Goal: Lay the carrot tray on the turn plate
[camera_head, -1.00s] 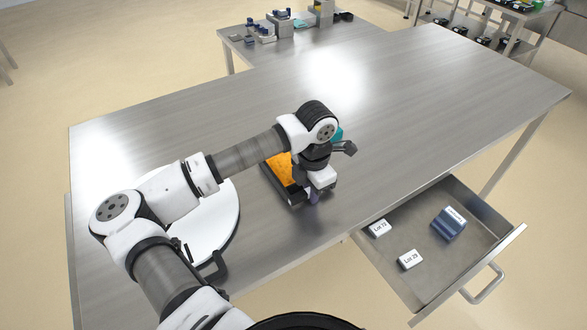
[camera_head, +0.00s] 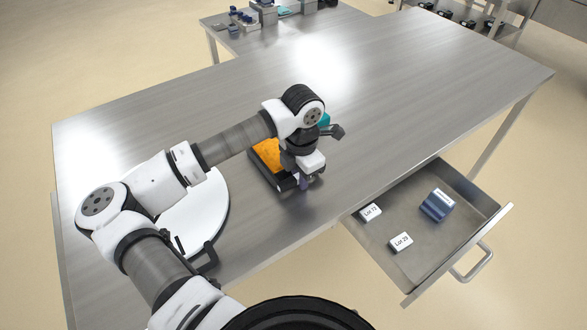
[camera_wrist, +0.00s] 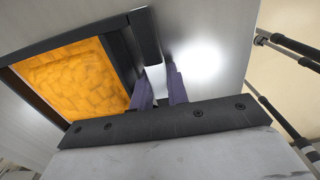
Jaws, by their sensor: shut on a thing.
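The carrot tray is black with orange contents (camera_head: 266,153) and stands right of the turn plate, apart from it. In the wrist view the tray's dark rim (camera_wrist: 120,48) runs along its right side, and the orange filling (camera_wrist: 75,78) fills the left. My gripper (camera_head: 304,184) is at the tray's near right end. Its purple fingers (camera_wrist: 160,88) are shut on the tray at a white part by the rim. Whether the tray touches the table cannot be told. The turn plate (camera_head: 212,205) is a white disc at the table's left front, partly hidden by my arm.
A black handle (camera_head: 208,260) sits at the plate's near edge. An open drawer (camera_head: 430,262) at the right front holds two lot labels and a blue block (camera_head: 437,205). The steel table (camera_head: 400,90) is clear behind and right.

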